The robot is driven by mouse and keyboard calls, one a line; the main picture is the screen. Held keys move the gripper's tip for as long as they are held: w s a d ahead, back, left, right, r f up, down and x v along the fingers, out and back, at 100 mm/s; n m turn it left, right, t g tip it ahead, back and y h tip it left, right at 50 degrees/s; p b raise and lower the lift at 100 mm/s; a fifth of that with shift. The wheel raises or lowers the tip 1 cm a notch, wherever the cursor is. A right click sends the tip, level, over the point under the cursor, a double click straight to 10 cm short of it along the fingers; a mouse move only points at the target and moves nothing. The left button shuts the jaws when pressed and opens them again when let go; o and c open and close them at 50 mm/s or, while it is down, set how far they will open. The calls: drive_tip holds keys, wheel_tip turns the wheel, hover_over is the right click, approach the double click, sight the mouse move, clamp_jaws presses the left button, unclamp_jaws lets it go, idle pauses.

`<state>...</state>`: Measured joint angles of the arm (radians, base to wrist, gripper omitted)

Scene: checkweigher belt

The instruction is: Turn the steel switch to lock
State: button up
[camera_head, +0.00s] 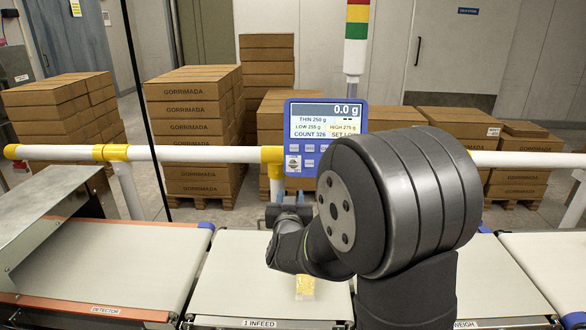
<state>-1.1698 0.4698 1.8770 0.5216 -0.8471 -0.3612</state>
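The blue checkweigher panel (326,137) is mounted on the white and yellow rail, above the infeed belt. A small switch-like fitting (293,163) is at the panel's lower left, beside blue buttons. It is too small to tell its turn position. My gripper (284,212) is below the panel, apart from that fitting, seen from behind. My wrist and arm hide the panel's lower right, and the fingers are not clear enough to tell open from shut.
A yellow packet (305,287) lies on the infeed belt (235,275), partly behind my wrist. A metal detector hood (45,215) stands at left. The rail (190,154) crosses behind the belts. Stacked cartons (190,130) and a signal tower (356,40) are beyond it.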

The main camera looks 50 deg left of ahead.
sight(293, 166)
drive_tip(key=x, duration=1.7)
drive_tip(key=shift+a+f, duration=0.1)
drive_tip(key=shift+a, duration=0.05)
drive_tip(key=c, duration=0.7)
